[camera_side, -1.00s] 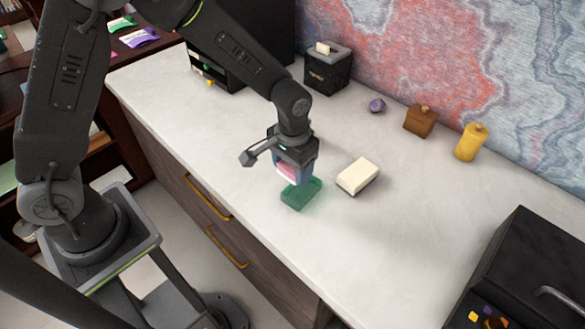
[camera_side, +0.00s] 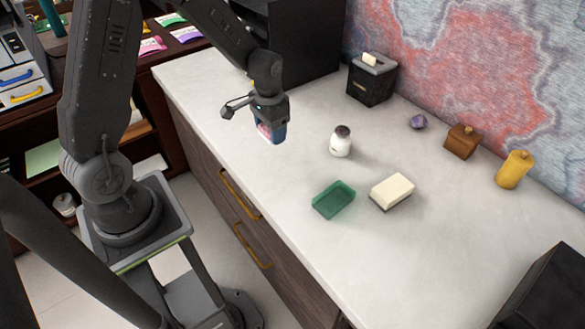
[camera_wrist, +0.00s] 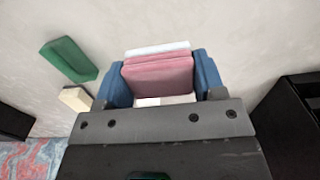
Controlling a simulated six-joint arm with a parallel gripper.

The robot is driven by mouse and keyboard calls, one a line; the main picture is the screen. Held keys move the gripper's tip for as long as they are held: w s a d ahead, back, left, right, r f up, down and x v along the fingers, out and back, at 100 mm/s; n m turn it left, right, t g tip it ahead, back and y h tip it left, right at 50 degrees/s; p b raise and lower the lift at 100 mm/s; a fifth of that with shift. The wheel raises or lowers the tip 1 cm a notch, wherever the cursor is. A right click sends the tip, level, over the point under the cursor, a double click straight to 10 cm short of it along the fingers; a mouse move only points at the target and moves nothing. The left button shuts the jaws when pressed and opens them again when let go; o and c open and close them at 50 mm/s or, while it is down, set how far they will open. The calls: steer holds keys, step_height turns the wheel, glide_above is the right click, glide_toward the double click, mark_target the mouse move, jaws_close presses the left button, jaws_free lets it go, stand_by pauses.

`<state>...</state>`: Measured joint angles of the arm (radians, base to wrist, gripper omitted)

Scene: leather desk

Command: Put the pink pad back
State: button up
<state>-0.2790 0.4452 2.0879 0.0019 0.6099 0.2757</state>
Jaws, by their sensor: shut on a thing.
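My gripper (camera_side: 271,132) is shut on the pink pad (camera_side: 264,131) and holds it above the counter near its left edge. In the wrist view the pad (camera_wrist: 158,76) is a pink slab with white layers on both sides, between the two blue fingers. The green tray (camera_side: 334,200) lies on the counter, lower right of my gripper and apart from it. It looks empty in the side view. It also shows in the wrist view (camera_wrist: 69,59) at upper left.
A cream block (camera_side: 392,190) lies beside the tray. A white jar with a dark lid (camera_side: 340,146) stands behind it. A black box (camera_side: 372,80), purple stone (camera_side: 418,122), brown block (camera_side: 462,141) and yellow bottle (camera_side: 514,169) line the back.

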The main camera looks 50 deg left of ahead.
steer(key=s+a, duration=0.3)
steer(key=a, duration=0.3)
glide_above(291, 168)
step_height(291, 168, down, 7)
steer(key=shift+s+r, duration=0.1)
steer(key=shift+f, duration=2.1)
steer(key=shift+f, duration=0.15)
steer(key=o, duration=1)
